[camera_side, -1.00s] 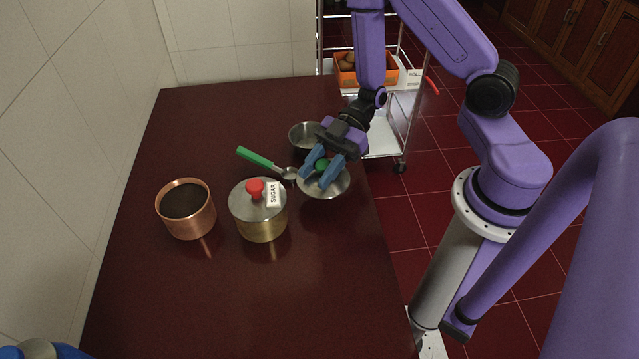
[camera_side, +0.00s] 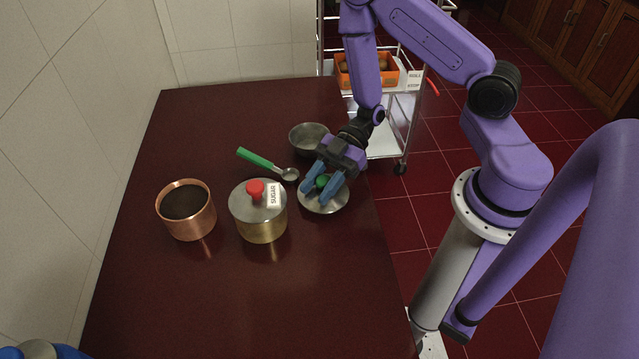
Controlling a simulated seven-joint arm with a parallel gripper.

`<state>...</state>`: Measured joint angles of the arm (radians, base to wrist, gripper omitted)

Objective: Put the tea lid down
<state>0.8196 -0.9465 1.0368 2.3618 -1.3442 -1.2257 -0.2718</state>
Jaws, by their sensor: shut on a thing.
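The tea lid (camera_side: 324,203) is a round silvery lid with a green knob (camera_side: 322,182), right of the sugar pot. My gripper (camera_side: 322,188) has its blue fingers shut on the green knob. The lid is level, low over the table or touching it; I cannot tell which. An open metal pot (camera_side: 309,138) stands behind the lid, partly hidden by my gripper.
A brass pot (camera_side: 261,228) with a red-knobbed lid and SUGAR label stands close left of the lid. A copper pot (camera_side: 187,212) stands farther left. A green-handled scoop (camera_side: 262,160) lies behind them. The front of the table (camera_side: 240,300) is clear.

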